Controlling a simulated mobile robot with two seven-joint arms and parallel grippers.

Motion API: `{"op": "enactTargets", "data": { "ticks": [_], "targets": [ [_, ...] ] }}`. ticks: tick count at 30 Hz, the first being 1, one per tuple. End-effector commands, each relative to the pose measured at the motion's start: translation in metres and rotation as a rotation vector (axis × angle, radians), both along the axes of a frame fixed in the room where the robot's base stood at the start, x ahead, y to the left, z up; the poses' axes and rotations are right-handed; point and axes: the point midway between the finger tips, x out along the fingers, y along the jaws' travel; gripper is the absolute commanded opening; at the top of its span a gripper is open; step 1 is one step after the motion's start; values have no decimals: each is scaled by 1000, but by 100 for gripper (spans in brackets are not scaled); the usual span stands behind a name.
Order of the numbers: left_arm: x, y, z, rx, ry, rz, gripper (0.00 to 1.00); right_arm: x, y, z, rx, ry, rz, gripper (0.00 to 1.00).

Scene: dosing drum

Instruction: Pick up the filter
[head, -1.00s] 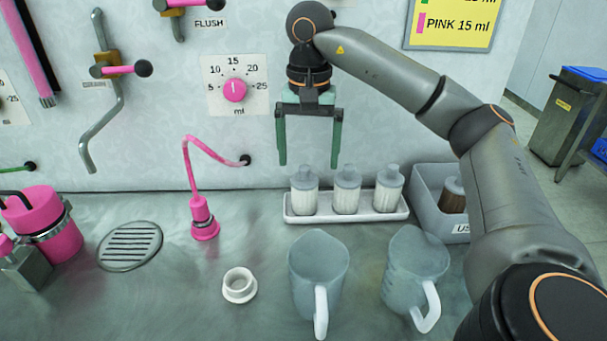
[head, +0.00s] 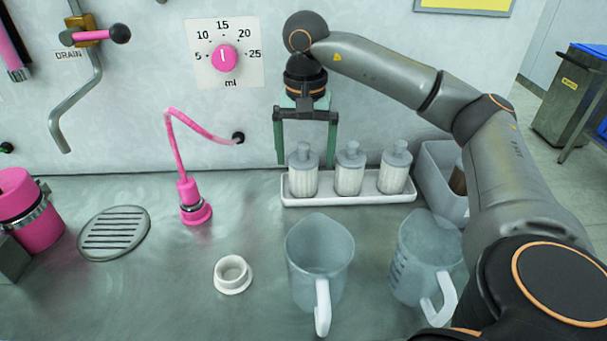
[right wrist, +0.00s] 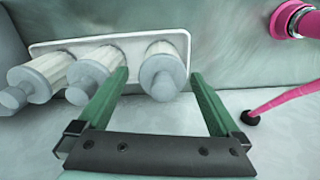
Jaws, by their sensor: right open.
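Three filters stand upright in a row on a white tray; each has a pale ribbed body and a grey cap with a knob. They are the left filter (head: 304,178), the middle filter (head: 349,177) and the right filter (head: 394,173). My right gripper (head: 306,162) is open and empty, its green fingers pointing down around the left filter's place in the head view. In the right wrist view this filter (right wrist: 163,72) shows between the two fingertips (right wrist: 159,74), with no clear contact. My left gripper is not in view.
The white tray (head: 345,199) sits near the back wall. Two clear jugs, left (head: 318,255) and right (head: 425,250), stand in front, with a small white cup (head: 232,274). A grey bin (head: 440,175) is at right. A pink hose nozzle (head: 191,200) stands at left.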

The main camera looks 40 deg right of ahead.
Motion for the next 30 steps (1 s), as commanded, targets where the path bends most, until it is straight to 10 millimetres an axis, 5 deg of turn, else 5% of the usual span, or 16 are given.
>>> {"op": "enactTargets", "data": {
  "ticks": [8, 17, 30],
  "targets": [
    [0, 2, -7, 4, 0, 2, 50, -2, 5, -41, -1, 4, -1, 100],
    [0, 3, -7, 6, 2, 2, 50, -2, 6, -45, 0, 1, -1, 100],
    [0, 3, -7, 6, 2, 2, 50, -1, 6, -45, 0, 1, 0, 52]
  ]
}}
